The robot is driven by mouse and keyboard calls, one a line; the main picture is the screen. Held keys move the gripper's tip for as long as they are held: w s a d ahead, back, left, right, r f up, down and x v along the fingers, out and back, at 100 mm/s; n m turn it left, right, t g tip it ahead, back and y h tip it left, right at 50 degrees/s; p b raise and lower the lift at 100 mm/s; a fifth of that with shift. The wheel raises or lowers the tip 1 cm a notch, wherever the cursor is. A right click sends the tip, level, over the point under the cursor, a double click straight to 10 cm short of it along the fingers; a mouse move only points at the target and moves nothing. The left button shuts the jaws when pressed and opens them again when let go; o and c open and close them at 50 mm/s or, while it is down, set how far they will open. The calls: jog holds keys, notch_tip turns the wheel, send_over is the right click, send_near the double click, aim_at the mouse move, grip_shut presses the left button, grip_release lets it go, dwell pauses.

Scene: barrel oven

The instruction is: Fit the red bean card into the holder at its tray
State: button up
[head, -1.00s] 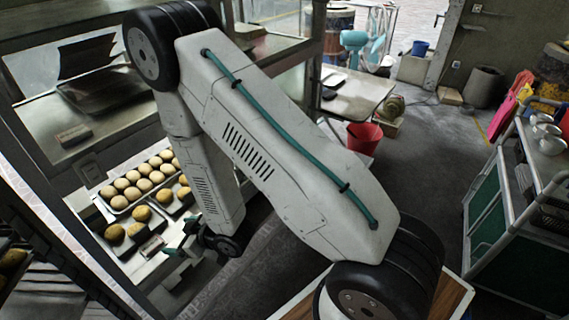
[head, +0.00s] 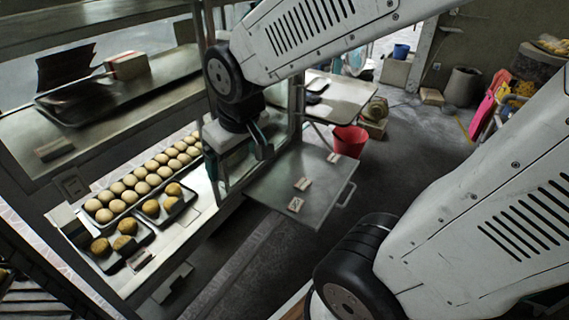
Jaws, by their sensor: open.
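Several small pale cards lie on a grey metal pull-out shelf, one in the middle (head: 303,184), one nearer the front (head: 296,204) and one at the back (head: 332,157). Their print is too small to tell which is the red bean card. Trays of buns stand in the case to the left: a long tray of pale buns (head: 135,183) and two short dark trays of browner buns (head: 124,242). A small holder or label (head: 140,259) stands at the front of these trays. My gripper (head: 240,170) is open beside the case's glass edge, left of the shelf, apart from the cards.
The metal shelf (head: 262,186) has bare room around the cards. Upper shelves hold a dark tray (head: 75,112), a box (head: 127,65) and another label (head: 54,150). A red bucket (head: 350,141) stands on the floor behind. Glass and posts border the case.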

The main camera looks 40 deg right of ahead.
jog(key=s+d+r+m+g, duration=0.1)
jog(key=s+r, duration=0.4)
jog(key=s, duration=0.8)
jog(key=shift+s+r+g, duration=0.15)
jog(key=shift+s+g, duration=0.1)
jog(key=shift+g, duration=0.55)
